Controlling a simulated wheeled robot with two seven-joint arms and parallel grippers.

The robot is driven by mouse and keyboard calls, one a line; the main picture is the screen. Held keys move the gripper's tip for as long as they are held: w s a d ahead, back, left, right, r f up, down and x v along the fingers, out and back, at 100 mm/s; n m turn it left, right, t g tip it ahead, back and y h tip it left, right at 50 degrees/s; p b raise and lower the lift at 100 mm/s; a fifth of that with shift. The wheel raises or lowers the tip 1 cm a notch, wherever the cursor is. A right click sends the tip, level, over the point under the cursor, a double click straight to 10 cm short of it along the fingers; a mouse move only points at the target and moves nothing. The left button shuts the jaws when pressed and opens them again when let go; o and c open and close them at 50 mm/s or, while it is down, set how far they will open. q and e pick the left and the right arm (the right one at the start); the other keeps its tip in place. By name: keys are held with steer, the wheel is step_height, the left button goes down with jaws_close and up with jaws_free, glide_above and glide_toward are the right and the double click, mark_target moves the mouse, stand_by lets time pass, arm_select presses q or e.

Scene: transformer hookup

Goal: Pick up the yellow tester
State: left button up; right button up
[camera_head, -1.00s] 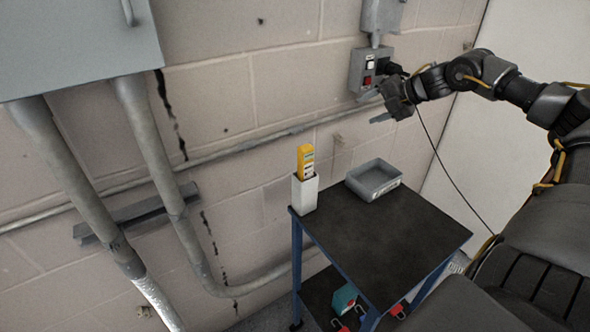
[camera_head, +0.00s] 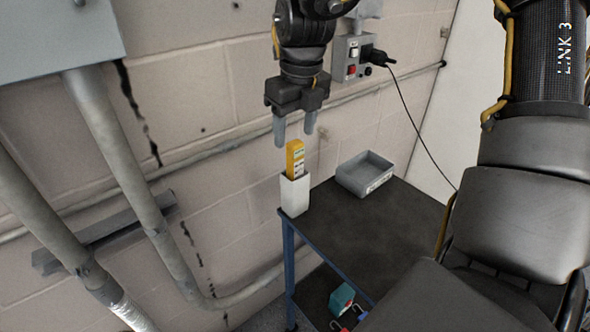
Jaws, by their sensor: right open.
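The yellow tester (camera_head: 295,157) stands upright in a white holder (camera_head: 294,195) at the far left corner of the dark-topped cart (camera_head: 365,225). Its upper part sticks out above the holder and its lower part is hidden inside. The fingertips appear close to the tester's top; I cannot tell the exact gap. My left gripper is not in view.
A grey open tray (camera_head: 365,174) sits on the cart, right of the holder. A wall box (camera_head: 352,58) with switches and a plugged-in black cable (camera_head: 410,118) is behind. Conduits (camera_head: 125,175) run down the wall at left. A teal item (camera_head: 341,298) lies on the lower shelf.

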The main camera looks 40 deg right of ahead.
mark_target(295, 143)
steer(key=shift+w+f, duration=0.2)
steer(key=shift+f, duration=0.95)
steer(key=shift+s+f, duration=0.1)
steer(key=shift+f, duration=0.25)
steer(key=f, duration=0.4)
steer(key=shift+w+d+f+p, duration=0.2)
steer(key=shift+f+p, duration=0.05)
steer(key=shift+p, duration=0.15)
steer(key=shift+f, duration=0.15)
steer(key=shift+c, duration=0.6)
steer(key=c, duration=0.7)
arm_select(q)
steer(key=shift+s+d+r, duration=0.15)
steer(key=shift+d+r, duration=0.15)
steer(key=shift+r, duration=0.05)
arm_select(e)
steer(key=shift+c, duration=1.2)
